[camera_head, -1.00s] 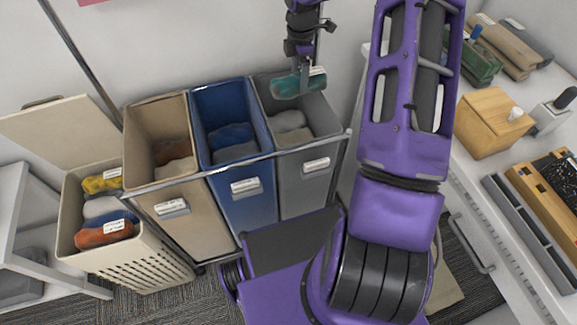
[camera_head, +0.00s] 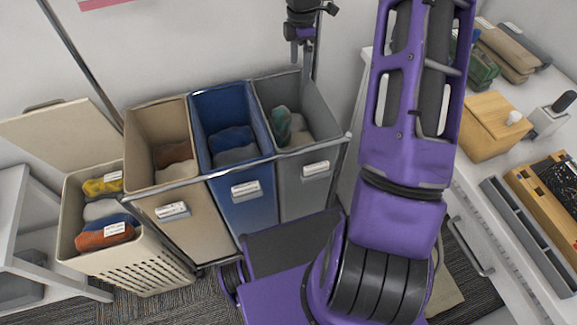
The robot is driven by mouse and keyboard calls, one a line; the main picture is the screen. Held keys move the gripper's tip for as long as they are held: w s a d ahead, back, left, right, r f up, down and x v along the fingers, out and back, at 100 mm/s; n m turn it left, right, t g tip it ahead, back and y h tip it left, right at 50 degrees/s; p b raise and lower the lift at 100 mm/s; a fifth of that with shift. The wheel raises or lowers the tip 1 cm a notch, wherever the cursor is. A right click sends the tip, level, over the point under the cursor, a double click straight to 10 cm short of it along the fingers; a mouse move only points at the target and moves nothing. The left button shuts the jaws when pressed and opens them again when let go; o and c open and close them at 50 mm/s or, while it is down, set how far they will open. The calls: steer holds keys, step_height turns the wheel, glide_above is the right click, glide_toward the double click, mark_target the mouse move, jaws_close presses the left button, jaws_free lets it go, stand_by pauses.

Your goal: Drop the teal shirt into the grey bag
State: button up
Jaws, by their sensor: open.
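The teal shirt (camera_head: 281,124) lies inside the grey bag (camera_head: 305,187), against its left side. Grey and beige cloth lies beside it in the same bag. The grey bag is the rightmost of three bags in a metal frame. My gripper (camera_head: 302,62) is open and empty above the back of the grey bag, apart from the shirt. Its fingers point down.
The blue bag (camera_head: 247,199) and the tan bag (camera_head: 189,229) stand to the left, each with cloth inside. A cream hamper (camera_head: 150,268) with folded clothes stands at far left. A counter with a wooden box (camera_head: 484,128) is on the right.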

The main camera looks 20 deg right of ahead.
step_height(320, 180, up, 12)
steer(key=p, duration=0.1)
steer(key=shift+f, duration=0.15)
steer(key=shift+a, duration=0.1)
